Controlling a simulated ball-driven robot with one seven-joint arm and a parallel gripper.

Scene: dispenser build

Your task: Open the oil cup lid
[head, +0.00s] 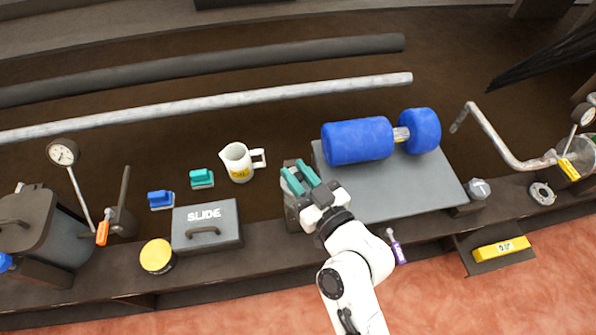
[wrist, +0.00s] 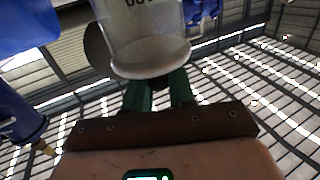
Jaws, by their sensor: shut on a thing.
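My gripper (head: 300,180), with teal fingers, is low over the bench at a dark grey block (head: 291,213) left of the grey plate. The wrist view shows the fingers (wrist: 160,92) close to a pale, see-through cup (wrist: 150,40), which I take for the oil cup. Its dark lettering is cut off by the top edge. A dark round piece (wrist: 96,50), perhaps the lid, shows behind the cup at left. The cup hides the fingertips, so the grip itself is not clearly visible. In the head view the gripper covers the cup and lid.
A blue roller (head: 358,141) lies on the grey plate (head: 395,192) to the right. A white jug (head: 238,162), teal block (head: 202,178), SLIDE box (head: 206,225) and yellow-topped tin (head: 157,256) stand left. A purple-handled tool (head: 397,249) lies at the front.

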